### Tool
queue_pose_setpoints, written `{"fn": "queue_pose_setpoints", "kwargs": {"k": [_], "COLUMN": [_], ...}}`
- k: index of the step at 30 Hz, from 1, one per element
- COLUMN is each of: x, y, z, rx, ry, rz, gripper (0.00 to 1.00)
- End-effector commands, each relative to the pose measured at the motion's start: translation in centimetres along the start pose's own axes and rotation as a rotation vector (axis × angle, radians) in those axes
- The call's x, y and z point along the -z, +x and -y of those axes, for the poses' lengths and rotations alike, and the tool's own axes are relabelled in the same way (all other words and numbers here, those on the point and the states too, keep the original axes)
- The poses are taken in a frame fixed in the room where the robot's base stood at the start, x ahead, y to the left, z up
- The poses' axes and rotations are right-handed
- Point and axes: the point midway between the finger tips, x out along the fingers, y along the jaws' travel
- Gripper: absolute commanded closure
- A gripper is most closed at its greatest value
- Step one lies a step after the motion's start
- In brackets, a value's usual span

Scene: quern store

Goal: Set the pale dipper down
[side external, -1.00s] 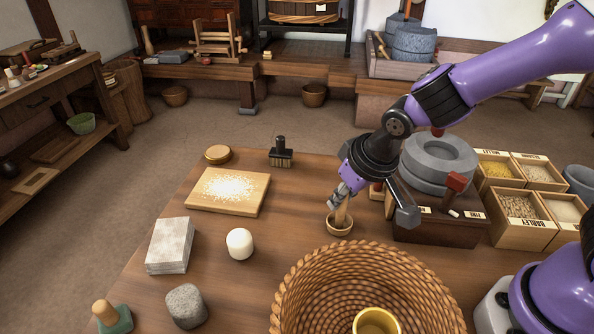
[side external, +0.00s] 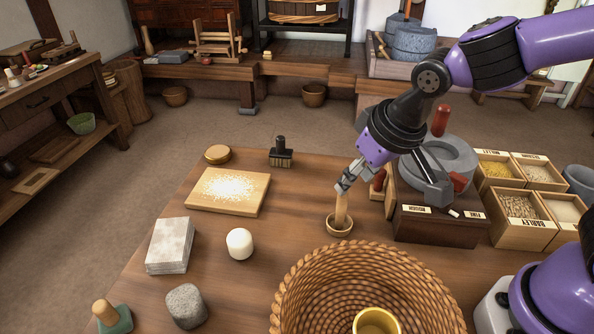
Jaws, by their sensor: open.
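The pale dipper (side external: 341,213) stands on the wooden table with its round bowl (side external: 339,227) down and its pale handle upright. My gripper (side external: 345,184) is open at the top of the handle, coming down from the upper right. Whether its fingers touch the handle I cannot tell. The dipper stands left of the dark wooden block labelled ROUGH and FINE (side external: 440,228).
A grey stone quern (side external: 440,160) stands just right of my gripper. Grain boxes (side external: 520,222) are further right. A large woven basket (side external: 300,275) with a yellow cup (side external: 376,322) is in front.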

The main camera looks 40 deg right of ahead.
Motion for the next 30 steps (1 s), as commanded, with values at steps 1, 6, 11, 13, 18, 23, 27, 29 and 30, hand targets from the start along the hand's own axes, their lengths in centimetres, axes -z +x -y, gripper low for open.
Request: {"fn": "queue_pose_setpoints", "kwargs": {"k": [1,6,11,13,18,23,27,29,30], "x": [0.2,0.1,-0.2,-0.9,-3.8,-5.5,-5.7,-5.7,-5.7], "y": [-1.3,-4.2,-5.8,-6.5,-8.0,-8.4,-8.4,-8.4,-8.4], "z": [0.1,0.1,-0.9,-2.6,-6.8,-8.2,-8.2,-8.2,-8.2], "rx": [0.003,0.001,0.002,0.006,0.008,0.001,0.002,0.002,0.002], "ry": [-0.001,-0.002,0.008,0.017,0.019,0.005,-0.001,-0.001,-0.001], "rz": [-0.009,-0.005,-0.007,-0.019,-0.065,-0.090,-0.089,-0.089,-0.089], "gripper": [0.49,0.49,0.49,0.49,0.49,0.49,0.49,0.49,0.49]}}
